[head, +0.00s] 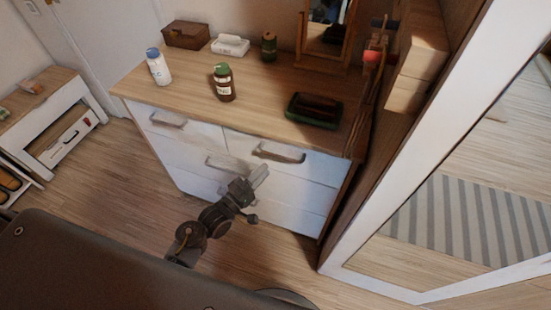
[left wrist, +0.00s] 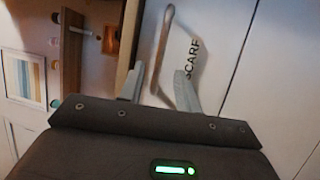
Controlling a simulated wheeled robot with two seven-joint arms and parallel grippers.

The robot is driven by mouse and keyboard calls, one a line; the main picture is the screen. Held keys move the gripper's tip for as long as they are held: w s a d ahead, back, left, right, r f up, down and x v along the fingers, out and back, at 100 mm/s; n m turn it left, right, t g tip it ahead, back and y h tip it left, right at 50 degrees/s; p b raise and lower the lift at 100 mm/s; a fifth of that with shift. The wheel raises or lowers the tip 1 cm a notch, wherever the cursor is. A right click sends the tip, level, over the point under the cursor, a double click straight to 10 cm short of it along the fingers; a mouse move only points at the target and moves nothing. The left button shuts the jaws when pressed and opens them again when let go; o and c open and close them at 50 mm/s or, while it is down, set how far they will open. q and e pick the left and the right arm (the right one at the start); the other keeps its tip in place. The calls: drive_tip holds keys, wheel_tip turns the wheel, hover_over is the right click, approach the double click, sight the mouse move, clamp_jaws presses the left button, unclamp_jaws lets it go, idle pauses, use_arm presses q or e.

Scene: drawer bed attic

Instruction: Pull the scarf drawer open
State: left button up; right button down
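The scarf drawer is the white upper right drawer front (head: 318,167) of the dresser, and it looks shut. Its grey bar handle (head: 278,153) shows in the head view. In the left wrist view the drawer front (left wrist: 222,30) bears the label SCARF beside the handle (left wrist: 163,40). My left gripper (head: 260,174) is in front of the dresser, just below and left of that handle in the head view. Its two fingers (left wrist: 158,88) are apart, with the handle's near end showing between them; I cannot tell whether they touch it. My right gripper is not in view.
The wooden dresser top (head: 185,97) holds a white bottle (head: 159,68), a brown bottle (head: 223,84), a green tray (head: 313,112) and a mirror. Another drawer handle (head: 228,165) is close to my left gripper. A white-framed mirror (head: 455,150) stands at right.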

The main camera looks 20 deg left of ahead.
use_arm(q)
drive_tip(key=x, duration=0.6)
drive_tip(key=shift+w+p, duration=0.15)
drive_tip(key=shift+p, duration=0.15)
drive_tip(key=shift+d, duration=0.1)
clamp_jaws()
